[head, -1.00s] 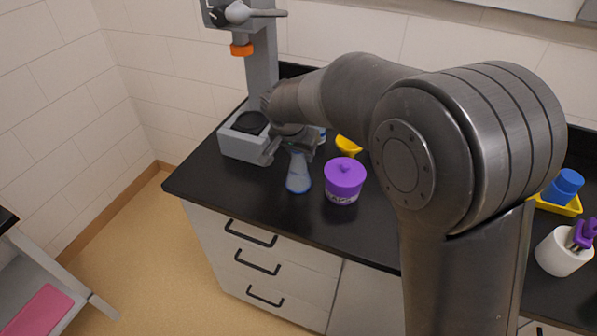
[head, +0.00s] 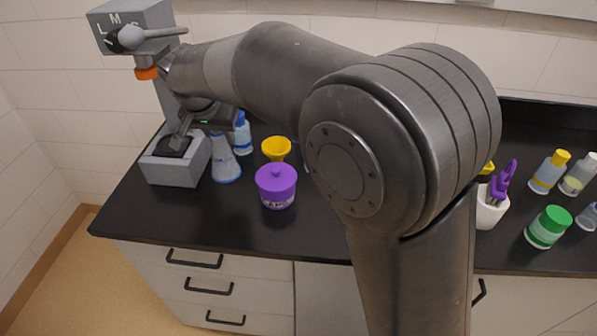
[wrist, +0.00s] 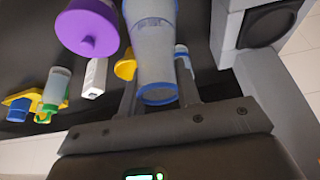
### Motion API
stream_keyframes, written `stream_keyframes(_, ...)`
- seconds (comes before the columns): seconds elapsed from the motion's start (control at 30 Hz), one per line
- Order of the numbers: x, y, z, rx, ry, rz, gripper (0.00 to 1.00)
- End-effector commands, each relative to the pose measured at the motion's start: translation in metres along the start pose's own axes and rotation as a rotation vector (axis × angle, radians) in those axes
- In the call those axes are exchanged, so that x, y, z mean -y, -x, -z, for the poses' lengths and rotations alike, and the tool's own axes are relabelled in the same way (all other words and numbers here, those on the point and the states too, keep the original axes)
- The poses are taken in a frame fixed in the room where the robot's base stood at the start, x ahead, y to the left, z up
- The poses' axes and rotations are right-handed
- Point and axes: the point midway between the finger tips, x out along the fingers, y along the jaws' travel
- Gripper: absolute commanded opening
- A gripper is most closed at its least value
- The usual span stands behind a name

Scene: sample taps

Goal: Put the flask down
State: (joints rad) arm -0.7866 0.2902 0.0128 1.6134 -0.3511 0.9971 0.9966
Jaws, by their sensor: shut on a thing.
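The flask (head: 226,160) is a clear, greyish-blue cone with a blue rim. In the wrist view the flask (wrist: 155,45) is between the two fingers of my gripper (wrist: 160,95), which is shut on it near its blue-rimmed end. In the head view my gripper (head: 205,122) is at the flask's top, and the flask looks upright just right of the grey tap stand's base (head: 160,172). I cannot tell whether its bottom touches the black counter (head: 225,225).
A purple lidded jar (head: 276,188) and a yellow funnel (head: 276,148) stand right of the flask. A blue-marked bottle (head: 242,135) is behind it. The tap's lever box (head: 135,25) rises above. The counter in front of the flask is clear.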

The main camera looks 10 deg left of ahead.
Motion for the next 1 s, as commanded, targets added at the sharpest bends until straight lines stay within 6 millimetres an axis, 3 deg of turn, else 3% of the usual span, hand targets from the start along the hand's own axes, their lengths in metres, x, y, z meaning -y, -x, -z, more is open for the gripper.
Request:
stream_keyframes(0.17,0.0,0.008,0.004,-0.001,-0.001,0.001,0.0)
stream_keyframes(0.5,0.0,0.064,0.026,-0.002,-0.002,0.003,0.0)
stream_keyframes(0.77,-0.054,0.058,0.048,-0.004,-0.053,-0.029,0.0)
stream_keyframes(0.87,-0.084,0.057,0.059,-0.007,-0.082,-0.044,0.0)
stream_keyframes(1.0,-0.144,0.056,0.074,-0.009,-0.139,-0.076,0.0)
